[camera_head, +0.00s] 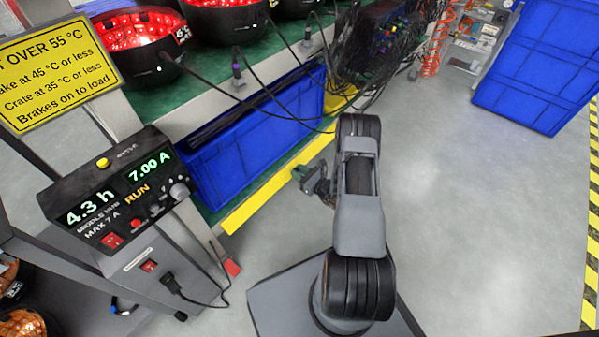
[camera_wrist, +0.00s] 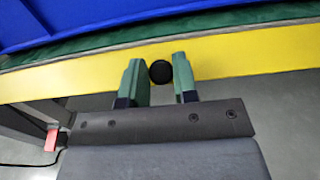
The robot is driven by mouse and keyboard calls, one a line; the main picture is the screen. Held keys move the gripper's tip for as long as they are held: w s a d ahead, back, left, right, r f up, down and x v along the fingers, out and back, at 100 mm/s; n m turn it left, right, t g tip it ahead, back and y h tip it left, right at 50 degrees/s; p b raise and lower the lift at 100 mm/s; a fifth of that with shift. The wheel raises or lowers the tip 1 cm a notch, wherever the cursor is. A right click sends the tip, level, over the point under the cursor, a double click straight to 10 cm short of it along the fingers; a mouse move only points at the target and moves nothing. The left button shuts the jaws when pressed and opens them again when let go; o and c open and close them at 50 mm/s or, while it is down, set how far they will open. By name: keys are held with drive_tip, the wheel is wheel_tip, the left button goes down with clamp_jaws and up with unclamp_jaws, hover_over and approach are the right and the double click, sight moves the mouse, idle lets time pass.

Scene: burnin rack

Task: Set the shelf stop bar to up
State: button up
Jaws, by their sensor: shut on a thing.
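The shelf stop bar (camera_head: 258,204) is a long yellow bar running along the green edge of the lower shelf, in front of a blue crate (camera_head: 236,160). In the wrist view the bar (camera_wrist: 235,56) crosses the picture below the green shelf edge, with a round black knob (camera_wrist: 160,72) on its face. My gripper (camera_head: 302,174) is at the bar's front. Its green fingers (camera_wrist: 158,80) stand on either side of the knob and are shut on it. The knob is hidden in the head view.
A control box (camera_head: 118,190) with lit displays and a yellow sign (camera_head: 55,70) are at the left. Black cables (camera_head: 285,108) hang in front of the shelves. A blue panel or crate (camera_head: 545,65) stands at the upper right. The grey floor (camera_head: 470,220) at right is clear.

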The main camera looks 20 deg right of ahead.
idle(0.3)
drive_tip(key=o, duration=0.9)
drive_tip(key=p+v, duration=0.3)
drive_tip(key=v, duration=1)
drive_tip(key=shift+s+d, duration=0.1)
drive_tip(key=shift+s, duration=0.3)
drive_tip(key=shift+c, duration=0.2)
